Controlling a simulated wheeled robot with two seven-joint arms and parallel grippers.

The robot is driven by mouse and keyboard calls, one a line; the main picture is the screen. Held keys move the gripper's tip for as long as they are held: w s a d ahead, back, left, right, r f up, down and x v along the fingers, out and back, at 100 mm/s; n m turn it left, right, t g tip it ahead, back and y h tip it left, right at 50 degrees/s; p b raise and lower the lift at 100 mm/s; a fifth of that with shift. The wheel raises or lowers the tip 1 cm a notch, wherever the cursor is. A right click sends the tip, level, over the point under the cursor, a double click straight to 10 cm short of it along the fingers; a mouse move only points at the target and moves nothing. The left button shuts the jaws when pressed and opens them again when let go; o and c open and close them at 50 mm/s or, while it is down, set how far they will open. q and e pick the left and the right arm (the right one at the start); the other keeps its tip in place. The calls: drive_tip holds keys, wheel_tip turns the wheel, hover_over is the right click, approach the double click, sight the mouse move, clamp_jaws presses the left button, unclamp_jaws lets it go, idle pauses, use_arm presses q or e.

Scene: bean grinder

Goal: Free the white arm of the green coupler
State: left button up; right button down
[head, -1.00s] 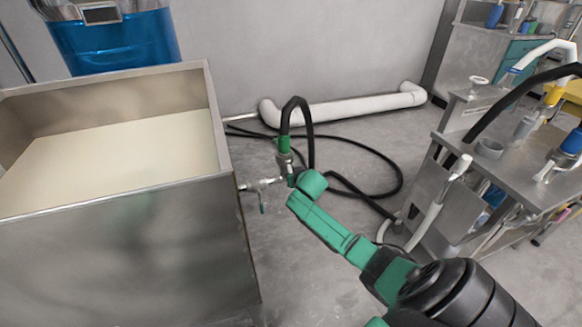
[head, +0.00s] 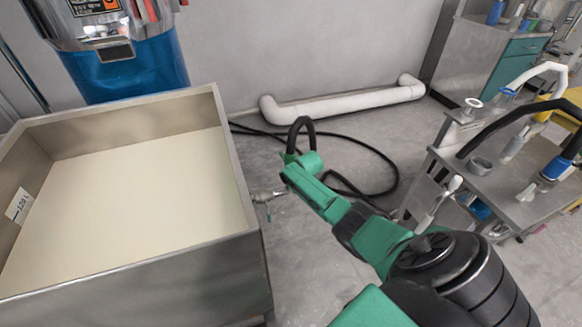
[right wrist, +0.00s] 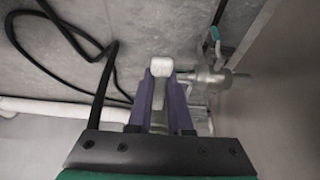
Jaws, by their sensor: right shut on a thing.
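The metal outlet (head: 268,196) on the tank's side shows just below. In the right wrist view my right gripper (right wrist: 161,82) has its purple fingers shut on a small white piece (right wrist: 160,67), apparently the white arm. Beside it is the metal fitting (right wrist: 212,79) with a teal-handled lever (right wrist: 215,35). The coupler cannot be made out in the wrist view. My left gripper is out of view.
The steel tank (head: 150,278) of pale contents stands close on the left. A steel cart (head: 478,190) with hoses and fittings stands on the right. A white pipe (head: 345,104) runs along the wall. Black hose lies on the floor between them.

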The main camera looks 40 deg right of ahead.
drive_tip(key=shift+w+a+f+g+b, duration=0.15)
drive_tip(key=shift+f+g+b, duration=0.1)
drive_tip(key=shift+g+b, duration=0.25)
drive_tip(key=shift+y+b, duration=0.3)
drive_tip(key=shift+b, duration=0.2)
drive_tip(key=shift+r+g+b, duration=0.3)
drive_tip(key=shift+g+b, duration=0.2)
drive_tip(key=shift+b, duration=0.35)
drive_tip(key=shift+r+b, duration=0.3)
drive_tip(key=shift+r, duration=0.15)
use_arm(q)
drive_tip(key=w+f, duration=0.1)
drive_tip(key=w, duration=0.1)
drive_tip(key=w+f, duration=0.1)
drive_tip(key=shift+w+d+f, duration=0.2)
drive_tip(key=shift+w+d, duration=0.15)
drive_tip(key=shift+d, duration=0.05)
use_arm(e)
drive_tip(key=shift+d, duration=0.2)
drive_tip(key=c, duration=0.8)
unclamp_jaws()
drive_tip(key=shift+r, duration=0.15)
drive_tip(key=shift+c, duration=0.2)
